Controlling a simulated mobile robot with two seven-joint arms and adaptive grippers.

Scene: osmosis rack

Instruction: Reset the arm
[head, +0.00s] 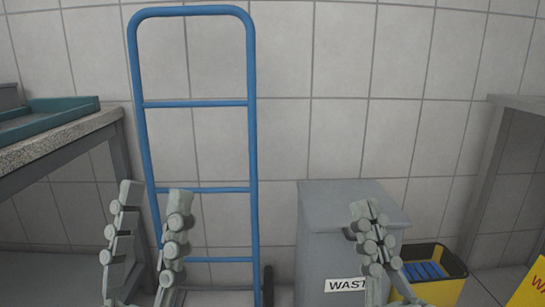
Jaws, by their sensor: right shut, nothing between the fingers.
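My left gripper (154,197) is at the lower left of the head view. Its two grey segmented fingers point up and stand well apart, with nothing between them. My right gripper (364,212) is at the lower right of the middle, in front of a grey waste bin. Its fingers point up and are together, with nothing held. The lower parts of both grippers are cut off by the bottom edge of the picture.
A blue hand truck (251,120) stands against the tiled wall behind my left gripper. The grey waste bin (318,240) and a yellow bin (448,291) with blue items stand at right. A bench (70,133) with a teal tray (50,118) is at left; another table (520,102) is at right.

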